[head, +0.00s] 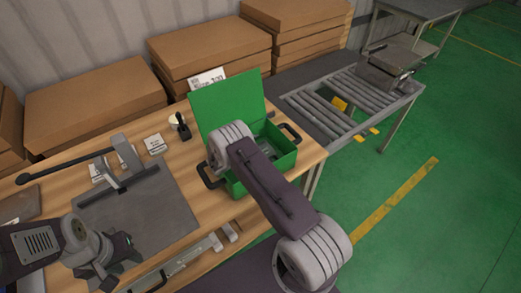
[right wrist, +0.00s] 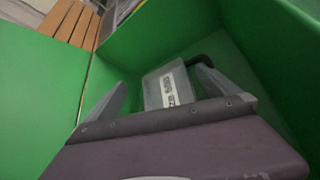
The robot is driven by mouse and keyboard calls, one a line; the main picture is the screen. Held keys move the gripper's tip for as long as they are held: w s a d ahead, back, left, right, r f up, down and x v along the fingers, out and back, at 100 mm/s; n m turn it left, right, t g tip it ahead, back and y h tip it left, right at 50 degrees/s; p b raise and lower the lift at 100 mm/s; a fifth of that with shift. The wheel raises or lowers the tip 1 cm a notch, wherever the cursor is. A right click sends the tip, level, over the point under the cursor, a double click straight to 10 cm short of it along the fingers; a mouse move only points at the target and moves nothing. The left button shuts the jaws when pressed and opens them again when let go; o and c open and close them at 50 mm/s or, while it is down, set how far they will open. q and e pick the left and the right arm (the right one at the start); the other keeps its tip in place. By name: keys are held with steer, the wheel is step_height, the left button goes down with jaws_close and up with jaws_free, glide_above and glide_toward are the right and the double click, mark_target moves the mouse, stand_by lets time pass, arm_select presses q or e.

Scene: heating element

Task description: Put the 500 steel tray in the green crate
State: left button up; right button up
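The green crate (head: 284,164) stands at the right end of the wooden bench with its lid (head: 226,103) raised. My right arm reaches over it, and the arm hides my right gripper in the head view. In the right wrist view my right gripper (right wrist: 158,92) is inside the green walls with its fingers spread. A grey piece with a white label (right wrist: 168,88) lies between and beyond the fingertips, apart from the left one. Its print is too blurred to read, so I cannot confirm it is the 500 steel tray. My left gripper (head: 112,272) is at the bench's front left, its fingers unclear.
A grey plate with a dark lever fixture (head: 135,180) lies on the bench, with small labelled cards (head: 155,144) behind. Cardboard boxes (head: 95,105) line the wall. A roller conveyor (head: 345,100) stands to the right. The crate has black side handles (head: 210,178).

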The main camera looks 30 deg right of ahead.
steer(key=shift+a+r, duration=0.15)
steer(key=shift+r, duration=0.1)
steer(key=b+v, duration=0.1)
steer(key=v, duration=1)
steer(key=shift+a, duration=0.3)
steer(key=shift+s+r, duration=0.1)
steer(key=shift+s, duration=0.05)
